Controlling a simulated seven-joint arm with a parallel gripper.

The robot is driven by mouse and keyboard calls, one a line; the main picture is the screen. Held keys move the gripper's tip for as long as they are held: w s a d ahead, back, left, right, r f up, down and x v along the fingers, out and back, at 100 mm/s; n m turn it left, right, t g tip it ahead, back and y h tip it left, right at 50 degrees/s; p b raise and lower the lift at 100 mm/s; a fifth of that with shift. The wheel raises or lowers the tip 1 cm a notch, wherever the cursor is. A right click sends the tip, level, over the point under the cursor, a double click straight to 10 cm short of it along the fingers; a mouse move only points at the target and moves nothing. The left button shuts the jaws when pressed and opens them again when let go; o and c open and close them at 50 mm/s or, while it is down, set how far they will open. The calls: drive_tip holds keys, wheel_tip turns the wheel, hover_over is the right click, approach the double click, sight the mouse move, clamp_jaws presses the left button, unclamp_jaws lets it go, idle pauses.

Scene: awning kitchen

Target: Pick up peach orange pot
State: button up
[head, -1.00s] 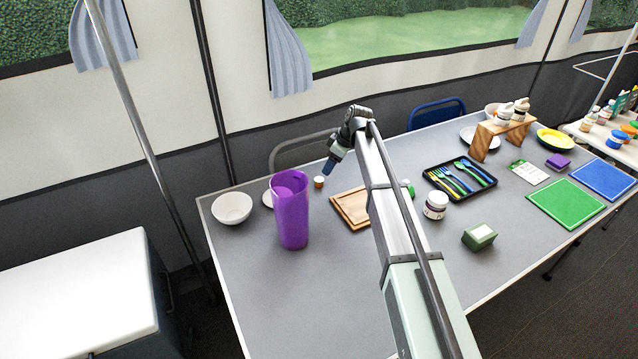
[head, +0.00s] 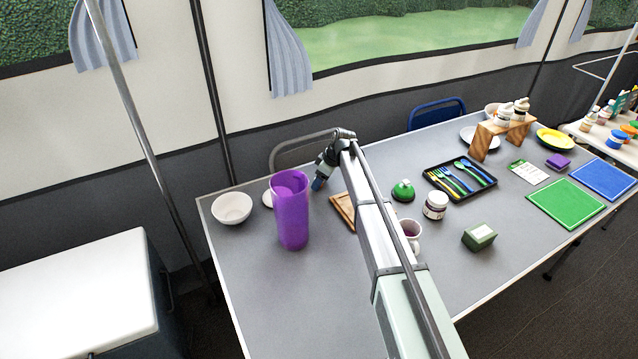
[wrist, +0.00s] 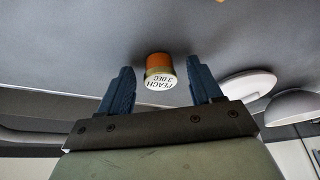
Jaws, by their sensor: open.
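The peach orange pot (wrist: 160,69) shows in the wrist view as a small orange pot with a white label reading "PEACH 3 DEC". It lies ahead of my gripper (wrist: 161,90), in line with the space between the two blue fingers. The fingers are apart, and I see no contact with the pot. In the head view my gripper (head: 317,184) is low over the far side of the table, right of the purple cup. The pot is hidden there behind my gripper.
The tall purple cup (head: 291,212) stands just left of my gripper. A white bowl (head: 232,208) and a white plate (head: 267,198) are further left. A wooden board (head: 343,209) lies right, partly under my arm. The table's near left is clear.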

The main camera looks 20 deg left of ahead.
drive_tip(key=c, duration=1.1)
drive_tip(key=shift+o, duration=0.2)
